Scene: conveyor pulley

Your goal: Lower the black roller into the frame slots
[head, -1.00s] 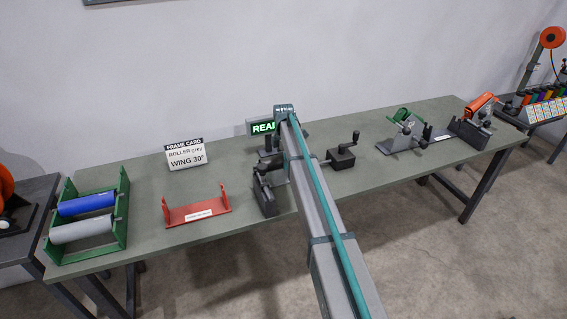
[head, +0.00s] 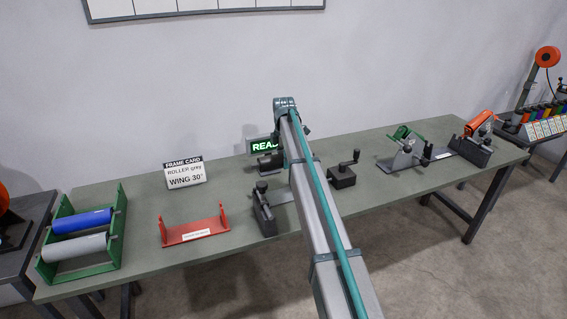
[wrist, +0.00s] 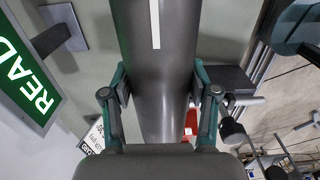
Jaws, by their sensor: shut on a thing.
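My gripper (wrist: 160,86) is shut on a dark grey-black roller (wrist: 177,45) with a white stripe; its two fingers press the roller's sides in the wrist view. I cannot tell whether these belong to the slotted frame. The roller appears apart from them.
A green rack (head: 112,235) holds a blue roller (head: 82,221) and a grey roller (head: 74,247). A red cradle (head: 192,230), a card (head: 185,173) and a lit green sign (head: 262,145) are nearby. A cranked black block (head: 342,177) stands right of my arm. Bench is clear between rack and cradle.

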